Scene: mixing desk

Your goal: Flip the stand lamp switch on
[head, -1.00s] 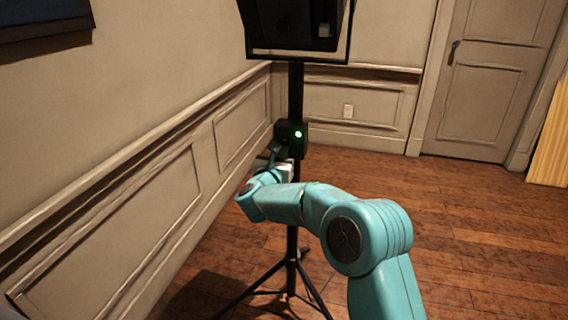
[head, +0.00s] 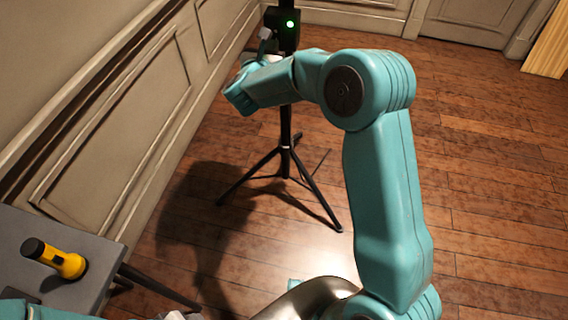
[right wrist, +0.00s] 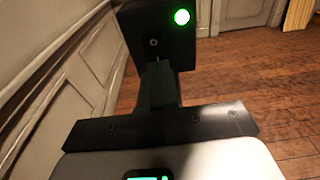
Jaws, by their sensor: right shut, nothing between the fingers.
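The stand lamp's black switch box (head: 283,40) is on its dark pole, with a lit green light on its face. In the right wrist view, the box (right wrist: 165,35) fills the upper middle, the green light is at its upper right and a small round stud is lower on its face. My right gripper (head: 265,35) is at the box's left side in the head view. In the right wrist view its shut, empty fingers (right wrist: 160,78) point at the box's lower face; contact cannot be told. The switch lever is not clearly visible. My left gripper is not in view.
The lamp's tripod legs (head: 285,160) spread on the wooden floor. A panelled wall (head: 110,130) runs along the left. A grey table (head: 35,235) at lower left carries a yellow and black flashlight (head: 58,259). The floor to the right is clear.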

